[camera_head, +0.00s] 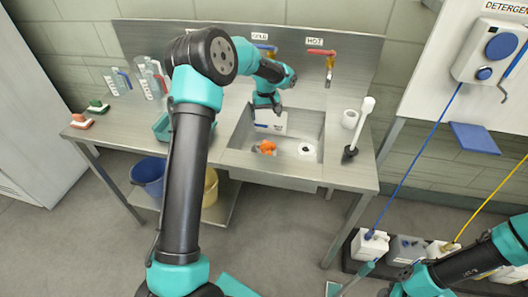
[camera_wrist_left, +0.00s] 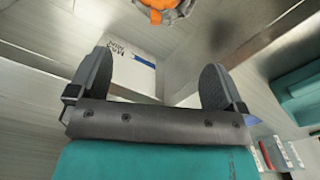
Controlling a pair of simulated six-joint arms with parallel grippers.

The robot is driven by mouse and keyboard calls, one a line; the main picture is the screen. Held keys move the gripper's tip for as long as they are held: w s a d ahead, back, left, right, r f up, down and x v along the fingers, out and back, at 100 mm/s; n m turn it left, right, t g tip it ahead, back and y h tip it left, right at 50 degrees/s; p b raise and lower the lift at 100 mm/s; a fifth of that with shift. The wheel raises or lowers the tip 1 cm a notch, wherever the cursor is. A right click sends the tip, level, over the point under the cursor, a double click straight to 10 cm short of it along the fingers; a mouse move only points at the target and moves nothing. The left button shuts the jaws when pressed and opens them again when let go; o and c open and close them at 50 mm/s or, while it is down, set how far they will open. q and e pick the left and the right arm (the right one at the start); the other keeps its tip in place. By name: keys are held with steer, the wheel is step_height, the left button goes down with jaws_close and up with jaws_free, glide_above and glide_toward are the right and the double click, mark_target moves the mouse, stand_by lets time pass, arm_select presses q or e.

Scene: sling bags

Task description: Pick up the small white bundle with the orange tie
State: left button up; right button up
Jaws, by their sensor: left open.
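The bundle (camera_head: 266,147) shows as a small orange patch with a little white on the sink floor, left of the drain. In the left wrist view its orange tie (camera_wrist_left: 165,10) is at the top edge, partly cut off. My left gripper (camera_head: 272,107) is over the back of the sink, behind and above the bundle. In the left wrist view the fingers (camera_wrist_left: 157,78) are wide apart with nothing gripped between them, and the bundle is beyond the fingertips. My right arm shows at the lower right, but its gripper is not in view.
Red and blue taps rise behind. A white roll (camera_head: 350,119) and a white-handled brush (camera_head: 359,130) stand right of the sink. A teal tray (camera_head: 162,127) is left.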

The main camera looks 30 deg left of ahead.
arm_select(q)
glide_toward(267, 142)
steer(key=f, duration=0.5)
steer(key=shift+w+a, duration=0.15)
steer(key=shift+a, duration=0.25)
steer(key=shift+d+f, duration=0.15)
steer(key=shift+f, duration=1.15)
steer(key=shift+d+f, duration=0.1)
steer(key=shift+f, duration=1.2)
steer(key=c, duration=1.5)
step_height(267, 142, up, 10)
steer(key=shift+r, duration=0.1)
